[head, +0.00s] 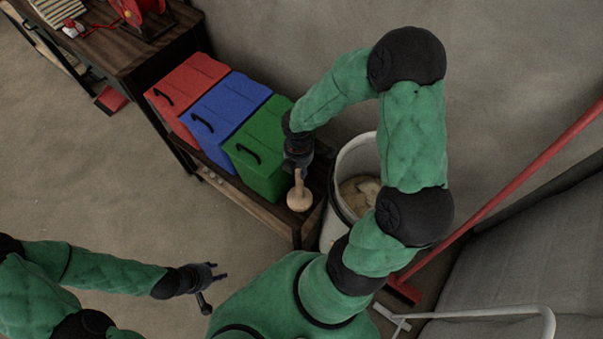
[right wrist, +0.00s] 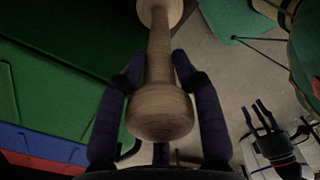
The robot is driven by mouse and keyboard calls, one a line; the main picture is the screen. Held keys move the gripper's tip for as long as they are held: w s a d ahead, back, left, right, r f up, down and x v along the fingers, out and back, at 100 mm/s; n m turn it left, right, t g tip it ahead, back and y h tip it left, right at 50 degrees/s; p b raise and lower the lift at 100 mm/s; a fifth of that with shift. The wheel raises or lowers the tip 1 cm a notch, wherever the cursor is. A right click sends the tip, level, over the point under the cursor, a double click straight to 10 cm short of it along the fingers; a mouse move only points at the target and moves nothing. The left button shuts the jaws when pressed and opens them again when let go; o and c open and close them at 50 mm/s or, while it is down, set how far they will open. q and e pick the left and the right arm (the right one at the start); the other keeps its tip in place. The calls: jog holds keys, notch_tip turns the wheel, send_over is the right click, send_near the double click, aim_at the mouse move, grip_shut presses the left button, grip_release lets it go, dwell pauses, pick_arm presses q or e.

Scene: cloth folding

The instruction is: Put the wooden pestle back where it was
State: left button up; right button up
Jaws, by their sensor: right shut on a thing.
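The wooden pestle (head: 299,194) is light brown, with a wide round base and a slim handle. My right gripper (head: 298,168) is shut on it and holds it upright, base down, over the front end of the low wooden bench (head: 270,215), beside the green bin. I cannot tell whether the base touches the bench. In the right wrist view the pestle (right wrist: 160,65) lies between both dark fingers (right wrist: 158,75), with its rounded end near the palm. My left gripper (head: 222,272) is open and empty, low at the left over the floor; it also shows in the right wrist view (right wrist: 257,112).
A green bin (head: 262,150), a blue bin (head: 225,112) and a red bin (head: 187,90) stand in a row on the bench. A white bucket (head: 357,155) stands just right of the pestle. A red-handled broom (head: 500,190) leans further right. The floor at left is clear.

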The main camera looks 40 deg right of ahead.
jog(key=shift+w+d+f+b, duration=0.25)
jog(key=shift+f+b, duration=0.2)
jog(key=shift+f, duration=0.45)
jog(key=shift+w+d+f+b, duration=0.15)
jog(key=shift+d+f+b, duration=0.25)
jog(key=shift+f, duration=0.45)
jog(key=shift+w+d+f+b, duration=0.2)
jog(key=shift+f+b, duration=0.35)
jog(key=shift+f, duration=0.45)
jog(key=o, duration=1.2)
notch_tip(320, 180, up, 11)
jog(key=p, duration=0.5)
jog(key=shift+a+f, duration=0.1)
jog(key=shift+r+p, duration=0.45)
jog(key=shift+r, duration=0.25)
